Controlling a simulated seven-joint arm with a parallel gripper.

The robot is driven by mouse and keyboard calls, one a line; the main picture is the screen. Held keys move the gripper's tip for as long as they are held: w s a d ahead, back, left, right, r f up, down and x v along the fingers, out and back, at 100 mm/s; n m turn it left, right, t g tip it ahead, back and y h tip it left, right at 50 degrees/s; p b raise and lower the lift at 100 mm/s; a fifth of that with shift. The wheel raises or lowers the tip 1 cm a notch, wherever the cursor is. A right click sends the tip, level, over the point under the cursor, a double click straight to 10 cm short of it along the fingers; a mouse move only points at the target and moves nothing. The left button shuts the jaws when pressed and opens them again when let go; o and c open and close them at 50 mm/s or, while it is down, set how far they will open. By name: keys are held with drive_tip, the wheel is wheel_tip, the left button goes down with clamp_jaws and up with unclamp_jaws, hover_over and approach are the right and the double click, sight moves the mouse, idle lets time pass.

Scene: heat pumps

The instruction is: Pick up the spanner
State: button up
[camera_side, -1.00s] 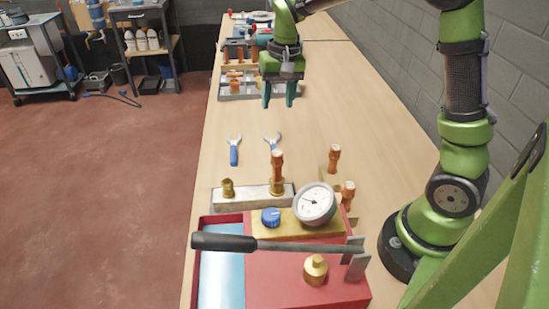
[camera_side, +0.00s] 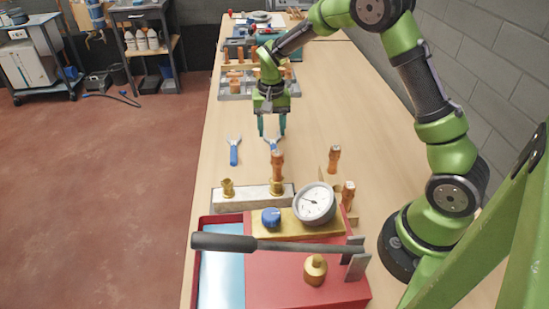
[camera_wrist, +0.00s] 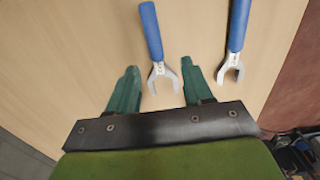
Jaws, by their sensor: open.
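Two open-ended spanners with blue handles and silver jaws lie on the wooden bench. One spanner (camera_side: 234,152) is on the left in the side view, and it shows at the right in the wrist view (camera_wrist: 238,30). The other spanner (camera_side: 272,144) is beneath my gripper (camera_side: 271,128) in the side view. In the wrist view the silver head of this nearer spanner (camera_wrist: 152,35) lies between the two green fingers of my gripper (camera_wrist: 154,90). The fingers are apart and empty. I cannot tell the exact height of the fingertips above the bench.
A red machine (camera_side: 315,285) with a long dark lever (camera_side: 225,242) and a gauge (camera_side: 314,203) stands at the near end of the bench. Copper fittings (camera_side: 334,158) stand nearby. Grey trays (camera_side: 237,94) of parts lie farther back.

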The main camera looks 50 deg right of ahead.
sight(273, 145)
drive_tip(key=shift+s+d+f, duration=0.1)
drive_tip(key=shift+f, duration=1.3)
drive_tip(key=shift+s+d+f, duration=0.1)
drive_tip(key=shift+f, duration=1.25)
drive_tip(key=shift+c, duration=0.4)
clamp_jaws()
